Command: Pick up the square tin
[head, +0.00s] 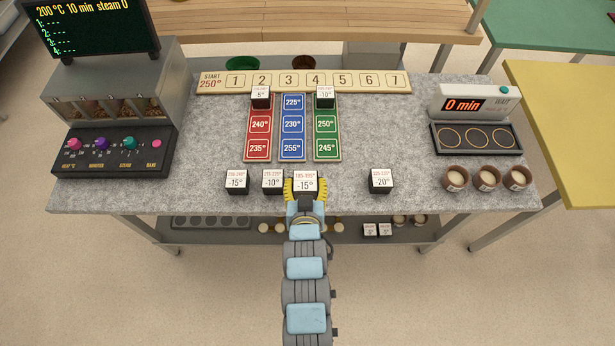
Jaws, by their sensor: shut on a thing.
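My gripper (305,192) is at the near edge of the grey stone counter, with its yellow fingers shut on the sides of a labelled cube. This cube (305,179) has a white top reading -15° and a dark front. I cannot tell whether it rests on the counter or is slightly raised. Similar cubes stand to its left, a -10° cube (272,181) close by and another -15° cube (237,181) farther out. A -20° cube (380,180) stands to its right. I cannot make out any thing that is plainly a square tin.
Red (258,145), blue (292,146) and green (326,146) temperature strips lie behind my gripper. A numbered board (380,80) lies beyond them. A control box (110,150) stands left, a timer (475,103) and several round cups (456,180) right.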

